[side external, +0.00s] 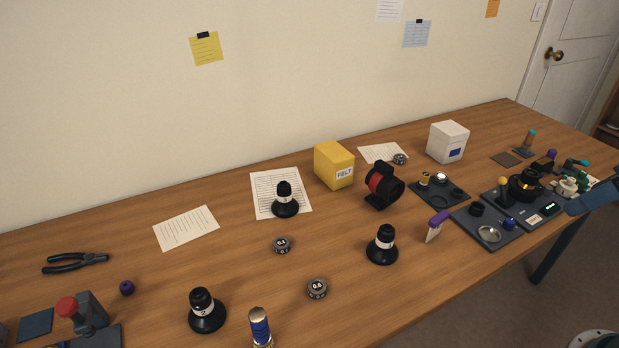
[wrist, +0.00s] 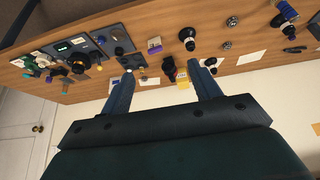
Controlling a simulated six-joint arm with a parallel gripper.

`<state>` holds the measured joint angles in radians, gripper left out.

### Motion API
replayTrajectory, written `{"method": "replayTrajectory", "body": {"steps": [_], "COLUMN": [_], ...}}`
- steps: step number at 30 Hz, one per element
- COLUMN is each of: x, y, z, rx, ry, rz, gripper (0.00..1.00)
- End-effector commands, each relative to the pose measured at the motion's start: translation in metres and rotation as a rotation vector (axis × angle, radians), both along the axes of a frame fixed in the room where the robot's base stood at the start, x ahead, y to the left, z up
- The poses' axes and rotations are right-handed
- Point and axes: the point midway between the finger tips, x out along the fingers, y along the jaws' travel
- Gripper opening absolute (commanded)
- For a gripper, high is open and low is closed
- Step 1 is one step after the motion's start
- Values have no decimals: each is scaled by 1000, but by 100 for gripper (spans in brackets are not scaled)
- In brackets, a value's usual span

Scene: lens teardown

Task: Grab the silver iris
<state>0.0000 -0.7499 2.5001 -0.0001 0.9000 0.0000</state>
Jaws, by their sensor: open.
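A silver ring, which looks like the silver iris (side external: 489,234), lies on a dark tray (side external: 503,240) near the front edge of the table, on the right in the side view. A blue knob stands beside it on the same tray. In the wrist view the trays are small and upside down at the top left, and I cannot make out the ring clearly. My gripper (wrist: 162,68) is open and empty in the wrist view. Its two fingers are wide apart, well away from the trays.
A black-based lens stand (side external: 382,246) stands further left.

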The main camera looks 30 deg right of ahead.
Motion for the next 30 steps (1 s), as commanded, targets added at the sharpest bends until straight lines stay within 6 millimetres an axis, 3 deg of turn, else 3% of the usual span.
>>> {"method": "replayTrajectory", "body": {"steps": [8,14,22,30], "x": [6,28,82,142], "y": [-1,-5,-18,-36], "z": [5,18,41,50], "rx": [-5,-18,-45,-67], "ry": [7,35,92,154], "rz": [2,11,34,60], "gripper": [62,62,62,62]}}
